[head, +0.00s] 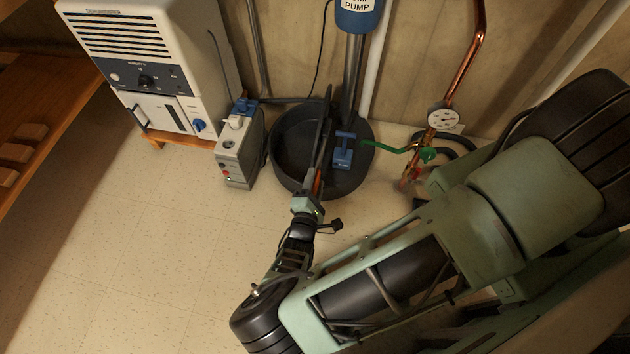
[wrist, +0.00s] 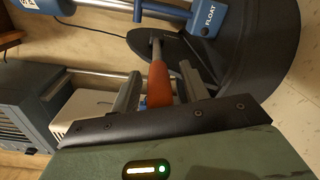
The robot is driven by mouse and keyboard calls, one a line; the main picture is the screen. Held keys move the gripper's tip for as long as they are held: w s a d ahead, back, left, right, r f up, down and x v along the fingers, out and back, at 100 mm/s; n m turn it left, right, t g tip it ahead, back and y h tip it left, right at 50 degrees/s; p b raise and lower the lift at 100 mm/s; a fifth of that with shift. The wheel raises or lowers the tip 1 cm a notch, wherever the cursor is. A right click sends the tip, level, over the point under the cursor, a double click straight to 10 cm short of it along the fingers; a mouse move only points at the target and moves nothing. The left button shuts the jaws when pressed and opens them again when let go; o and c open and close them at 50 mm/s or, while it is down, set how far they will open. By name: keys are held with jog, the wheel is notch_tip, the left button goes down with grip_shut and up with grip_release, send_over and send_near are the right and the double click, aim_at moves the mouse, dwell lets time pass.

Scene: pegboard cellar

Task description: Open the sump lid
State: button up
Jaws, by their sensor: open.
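The sump (head: 285,180) is a round black basin on the floor, below the blue pump. Its dark lid (head: 325,125) shows as a thin, steep edge across the basin, so it looks raised; the exact angle is hard to tell. An orange handle grip (wrist: 158,82) on a metal rod reaches from the dark lid (wrist: 172,50) in the wrist view. My gripper (wrist: 158,90) is open, with one finger on each side of the orange grip. A gap shows at the left finger; contact at the right cannot be told. In the head view my gripper (head: 313,188) is at the basin's near edge.
A blue float box (head: 343,152) sits at the basin's right part. A grey unit (head: 238,150) and a white dehumidifier-like cabinet (head: 155,70) stand left. A green hose (head: 390,148) and copper pipe (head: 455,85) are right. A wooden shelf (head: 50,95) is far left. Floor at lower left is clear.

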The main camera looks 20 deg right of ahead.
jog(key=p+v, duration=0.1)
jog(key=v, duration=0.6)
jog(key=shift+s+a, duration=0.1)
dwell(0.4)
jog(key=s+a+r+m+g+y, duration=0.1)
jog(key=s+a+r+m+g, duration=0.1)
jog(key=r+g, duration=0.5)
jog(key=s+a+r+m+g+y, duration=0.2)
jog(key=a+r+m+g, duration=0.15)
jog(key=r, duration=0.75)
jog(key=s+a+r+m+g+y, duration=0.1)
jog(key=s+r+m+g, duration=0.15)
jog(key=r+g, duration=0.5)
jog(key=s+d+r+t+y, duration=0.2)
jog(key=d+r+y, duration=0.15)
jog(key=r, duration=0.65)
jog(key=s+d+r+t+y, duration=0.1)
jog(key=d+r+t+y, duration=0.2)
jog(key=r, duration=0.7)
notch_tip(320, 180, up, 34)
jog(key=g+p, duration=0.1)
jog(key=p, duration=3.3)
jog(key=shift+s, duration=0.25)
